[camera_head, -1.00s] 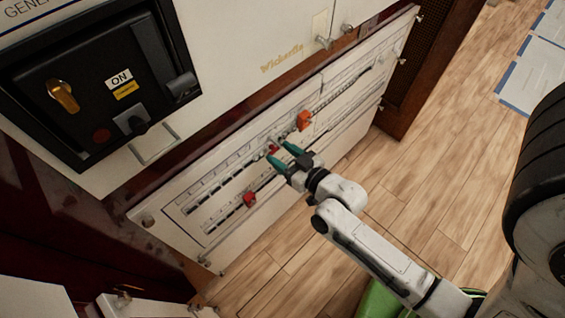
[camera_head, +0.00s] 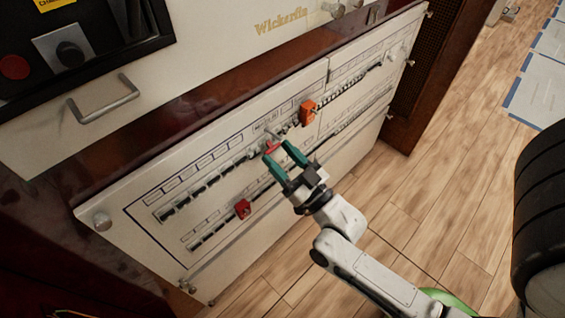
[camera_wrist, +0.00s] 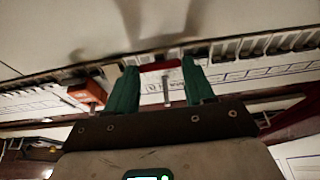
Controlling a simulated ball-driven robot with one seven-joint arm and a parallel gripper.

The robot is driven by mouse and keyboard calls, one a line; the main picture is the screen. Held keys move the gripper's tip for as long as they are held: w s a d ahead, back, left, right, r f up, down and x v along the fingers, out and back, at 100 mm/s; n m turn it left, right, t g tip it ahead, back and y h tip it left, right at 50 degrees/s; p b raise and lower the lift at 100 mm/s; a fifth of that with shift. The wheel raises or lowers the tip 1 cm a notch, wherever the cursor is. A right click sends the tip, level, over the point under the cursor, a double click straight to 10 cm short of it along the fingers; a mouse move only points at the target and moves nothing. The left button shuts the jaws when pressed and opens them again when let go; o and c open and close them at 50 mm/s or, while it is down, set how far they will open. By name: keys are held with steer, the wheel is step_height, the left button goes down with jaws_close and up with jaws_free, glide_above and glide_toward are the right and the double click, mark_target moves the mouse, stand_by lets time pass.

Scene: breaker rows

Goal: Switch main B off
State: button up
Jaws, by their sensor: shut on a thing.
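The breaker panel (camera_head: 150,195) is pale, tilted in the picture, with rows of small dark switches. My gripper (camera_head: 278,150) reaches its upper row with two green fingers. The fingers are shut on a red breaker handle (camera_head: 271,147), with one finger on each side. In the wrist view, the red handle (camera_wrist: 160,66) lies between the fingertips of my gripper (camera_wrist: 162,77), and a grey lever-like piece (camera_wrist: 167,90) stands in the gap. The label above the handle is too small to read surely. Whether the handle is up or down I cannot tell.
An orange block (camera_head: 308,113) sits on the same row just right of my gripper; it also shows in the wrist view (camera_wrist: 88,92). A red block (camera_head: 242,209) sits on the lower row. A cabinet with a metal handle (camera_head: 104,100) is above. Wooden floor (camera_head: 440,190) is open at right.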

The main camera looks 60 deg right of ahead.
stand_by(0.5)
steer(key=o, duration=1)
steer(key=shift+o, duration=0.2)
steer(key=shift+f, duration=0.1)
steer(key=v, duration=1)
steer(key=shift+s+f, duration=0.15)
steer(key=shift+s, duration=0.15)
steer(key=shift+a, duration=0.1)
